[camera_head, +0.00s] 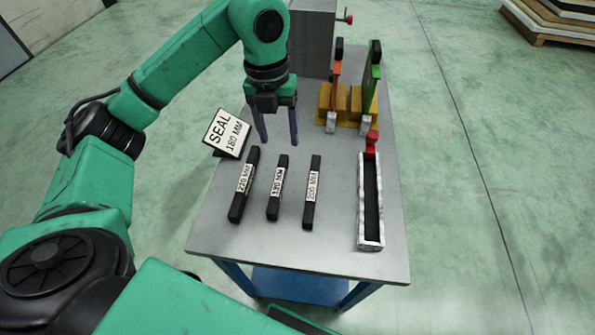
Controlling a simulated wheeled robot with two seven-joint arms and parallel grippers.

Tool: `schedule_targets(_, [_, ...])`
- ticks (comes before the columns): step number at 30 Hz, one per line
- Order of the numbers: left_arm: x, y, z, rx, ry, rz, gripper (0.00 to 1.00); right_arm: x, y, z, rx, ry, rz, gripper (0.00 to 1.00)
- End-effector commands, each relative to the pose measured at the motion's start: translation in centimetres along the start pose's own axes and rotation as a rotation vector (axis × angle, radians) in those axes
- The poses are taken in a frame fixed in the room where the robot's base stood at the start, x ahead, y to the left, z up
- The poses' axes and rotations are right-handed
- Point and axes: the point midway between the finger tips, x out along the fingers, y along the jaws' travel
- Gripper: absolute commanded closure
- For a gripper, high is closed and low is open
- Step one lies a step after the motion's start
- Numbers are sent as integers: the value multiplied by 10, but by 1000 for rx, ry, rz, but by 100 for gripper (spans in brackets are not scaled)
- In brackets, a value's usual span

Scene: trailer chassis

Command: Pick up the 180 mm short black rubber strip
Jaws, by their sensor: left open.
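Three black rubber strips lie side by side on the grey table (335,248), each with a white label. The middle strip (277,188) is the shortest, and its small label appears to read 180 MM. The left strip (244,185) appears to read 220 MM and the right strip (312,192) 200 MM. My left gripper (279,146) is open and empty, pointing down over the table, just beyond the far end of the middle strip and apart from it. My right gripper is not in view.
A sign (226,133) reading SEAL 180 MM stands at the table's left edge. A pale channel with a dark inside (361,205) and a red part (371,141) lies at right. Orange (336,85) and green (373,80) tools stand in a yellow holder behind. A grey box (311,40) is at the back.

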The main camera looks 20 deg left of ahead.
Motion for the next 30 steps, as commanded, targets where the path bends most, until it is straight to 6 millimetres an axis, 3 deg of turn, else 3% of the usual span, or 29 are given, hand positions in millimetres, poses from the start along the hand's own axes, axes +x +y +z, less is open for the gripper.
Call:
schedule_targets(2, [6, 12, -1, -25, -7, 65, 35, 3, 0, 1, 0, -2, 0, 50])
schedule_targets(8, [55, 15, -2, -26, 1, 67, 35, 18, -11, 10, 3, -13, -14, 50])
schedule_targets(13, [84, 17, -1, -26, -2, 67, 35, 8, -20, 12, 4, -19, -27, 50])
schedule_targets(17, [98, 16, -2, -25, -2, 66, 35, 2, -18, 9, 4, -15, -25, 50])
schedule_targets(23, [136, 13, -3, -26, -1, 66, 35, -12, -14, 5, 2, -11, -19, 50])
schedule_targets(30, [146, 14, -2, -24, -6, 64, 35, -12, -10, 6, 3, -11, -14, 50])
